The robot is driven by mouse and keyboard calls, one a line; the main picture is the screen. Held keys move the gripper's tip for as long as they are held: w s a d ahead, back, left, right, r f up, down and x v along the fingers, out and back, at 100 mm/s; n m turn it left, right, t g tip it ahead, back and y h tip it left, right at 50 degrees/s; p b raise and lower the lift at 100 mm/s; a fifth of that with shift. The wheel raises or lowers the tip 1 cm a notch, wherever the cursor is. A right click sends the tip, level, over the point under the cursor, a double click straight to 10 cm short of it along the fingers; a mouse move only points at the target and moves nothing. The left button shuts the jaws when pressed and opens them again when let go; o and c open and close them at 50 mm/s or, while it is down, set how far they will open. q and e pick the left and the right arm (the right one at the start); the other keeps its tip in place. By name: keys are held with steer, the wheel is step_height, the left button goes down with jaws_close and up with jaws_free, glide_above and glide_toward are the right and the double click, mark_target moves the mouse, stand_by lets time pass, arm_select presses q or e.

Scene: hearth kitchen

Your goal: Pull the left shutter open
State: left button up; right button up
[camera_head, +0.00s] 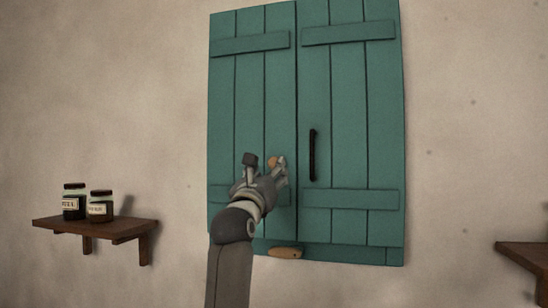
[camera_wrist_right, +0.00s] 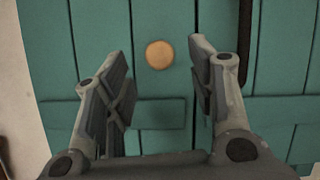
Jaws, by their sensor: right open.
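The left shutter (camera_head: 250,90) is green planked wood and lies flat beside the right shutter (camera_head: 348,90); both look closed. A round, light wooden knob (camera_wrist_right: 160,55) sits on the left shutter. My right gripper (camera_head: 266,162) is in front of the left shutter's lower half and partly hides the knob. In the right wrist view my right gripper (camera_wrist_right: 163,62) is open, with one finger to each side of the knob and gaps on both sides. How far the fingertips are from the shutter is hard to tell. My left gripper is not in view.
The right shutter has a black vertical handle (camera_head: 313,155). A small wooden piece (camera_head: 285,253) sits at the shutters' bottom edge. A wooden shelf (camera_head: 110,228) with two jars (camera_head: 88,203) is at left. Another shelf (camera_head: 527,255) shows at right. The wall between is bare.

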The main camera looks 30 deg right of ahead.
mark_target(273, 165)
steer(key=p+x, duration=0.2)
steer(key=x, duration=0.4)
steer(key=shift+w+d, duration=0.1)
steer(key=shift+d, duration=0.05)
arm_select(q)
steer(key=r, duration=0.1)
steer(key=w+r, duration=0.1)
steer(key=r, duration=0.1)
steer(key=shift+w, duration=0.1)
arm_select(e)
steer(key=shift+f, duration=0.1)
steer(key=shift+c, duration=0.4)
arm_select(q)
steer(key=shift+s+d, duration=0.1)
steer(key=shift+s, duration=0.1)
arm_select(e)
jaws_close()
